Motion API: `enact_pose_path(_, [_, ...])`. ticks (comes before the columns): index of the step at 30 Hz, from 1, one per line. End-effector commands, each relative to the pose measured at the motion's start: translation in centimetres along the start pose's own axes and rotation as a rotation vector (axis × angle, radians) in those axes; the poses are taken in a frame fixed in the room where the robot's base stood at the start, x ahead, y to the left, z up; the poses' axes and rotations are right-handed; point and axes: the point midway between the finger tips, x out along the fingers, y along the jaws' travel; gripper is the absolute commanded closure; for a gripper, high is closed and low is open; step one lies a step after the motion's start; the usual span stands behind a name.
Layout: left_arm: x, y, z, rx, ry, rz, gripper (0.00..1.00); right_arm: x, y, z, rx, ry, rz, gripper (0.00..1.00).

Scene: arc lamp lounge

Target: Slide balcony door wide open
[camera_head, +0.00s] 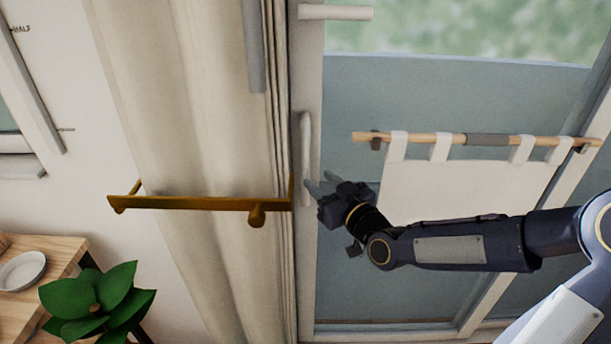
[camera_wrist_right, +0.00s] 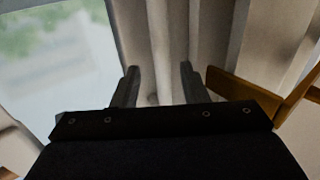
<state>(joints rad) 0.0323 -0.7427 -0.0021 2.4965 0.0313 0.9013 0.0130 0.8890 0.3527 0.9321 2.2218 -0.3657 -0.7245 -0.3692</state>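The balcony door is a glass panel in a pale frame (camera_head: 308,260), with a white upright bar handle (camera_head: 306,135) on its left stile. The door appears closed, its left edge beside the curtain. My right gripper (camera_head: 321,182) is just right of the handle's lower part, its fingers pointing at the stile. In the right wrist view its two fingers (camera_wrist_right: 158,82) are apart, with a pale upright strip and a small pale end between them; I cannot tell whether they touch the handle. My left gripper is out of view.
A beige curtain (camera_head: 160,120) hangs left of the door, with a brass-coloured bar (camera_head: 200,203) across it close to the handle. A wooden rod (camera_head: 435,139) with a white cloth (camera_head: 460,190) hangs before the glass. A plant (camera_head: 95,305) and wooden table (camera_head: 50,255) stand lower left.

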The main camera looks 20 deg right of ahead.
Motion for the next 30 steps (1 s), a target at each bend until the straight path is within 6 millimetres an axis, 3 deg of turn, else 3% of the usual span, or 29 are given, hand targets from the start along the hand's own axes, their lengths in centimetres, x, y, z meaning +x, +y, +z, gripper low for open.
enact_pose_path(12, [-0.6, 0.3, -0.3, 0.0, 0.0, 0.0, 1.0, 6.1, -0.1, -0.1, 0.004, -0.003, -0.002, 0.6])
enact_pose_path(23, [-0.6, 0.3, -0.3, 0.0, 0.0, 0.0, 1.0, 6.9, -0.1, 0.1, 0.0, -0.005, -0.001, 0.6])
enact_pose_path(30, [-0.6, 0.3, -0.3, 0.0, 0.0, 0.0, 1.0, 6.9, -0.1, 0.1, 0.001, -0.006, -0.001, 0.88])
